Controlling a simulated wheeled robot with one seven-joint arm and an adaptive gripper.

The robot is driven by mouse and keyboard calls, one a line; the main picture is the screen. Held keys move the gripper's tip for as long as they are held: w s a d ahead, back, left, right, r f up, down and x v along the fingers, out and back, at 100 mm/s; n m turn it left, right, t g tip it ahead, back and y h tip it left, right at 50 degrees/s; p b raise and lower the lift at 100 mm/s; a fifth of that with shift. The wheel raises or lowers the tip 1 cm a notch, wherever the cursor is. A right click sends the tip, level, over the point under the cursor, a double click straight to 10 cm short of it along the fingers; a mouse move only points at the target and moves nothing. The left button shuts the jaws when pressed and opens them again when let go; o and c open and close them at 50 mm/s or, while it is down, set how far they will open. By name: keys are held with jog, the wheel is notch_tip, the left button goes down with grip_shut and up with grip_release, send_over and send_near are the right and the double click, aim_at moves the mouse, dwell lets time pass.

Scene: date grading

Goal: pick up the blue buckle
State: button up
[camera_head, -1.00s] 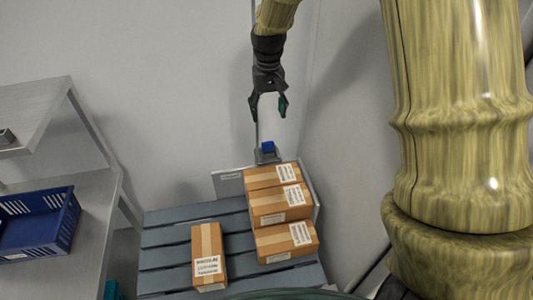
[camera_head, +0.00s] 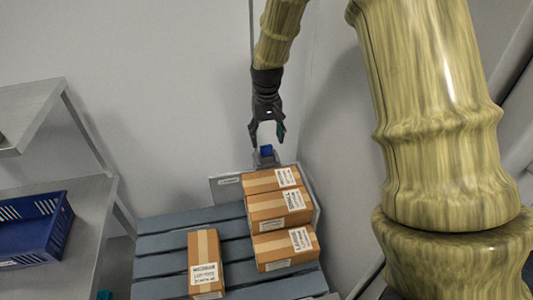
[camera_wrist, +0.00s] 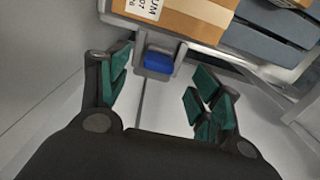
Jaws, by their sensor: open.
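The blue buckle (camera_head: 267,150) is a small blue block on a grey bracket (camera_head: 265,160) behind the stacked cartons. In the wrist view the blue buckle (camera_wrist: 156,61) shows between and beyond the finger tips, at the upper middle. My gripper (camera_head: 267,137) is open and empty, pointing down just above the buckle, one finger to each side in the head view. Its green-padded fingers also show in the wrist view (camera_wrist: 158,82), spread apart. I cannot tell whether either finger touches the buckle.
Several brown cartons (camera_head: 279,207) are stacked right in front of the buckle on a blue-grey slatted pallet (camera_head: 160,242). One carton (camera_head: 206,262) lies apart at left. A metal shelf (camera_head: 90,225) with a blue crate (camera_head: 62,240) stands at left. Walls are close behind and at right.

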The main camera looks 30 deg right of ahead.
aim_at(266, 146)
jog(key=shift+w+f+p, duration=0.15)
jog(key=shift+f+p, duration=0.15)
jog(key=shift+f, duration=1)
jog(key=shift+w+f+p, duration=0.1)
jog(key=shift+f+p, duration=0.2)
jog(key=shift+f, duration=1)
jog(key=c, duration=1.1)
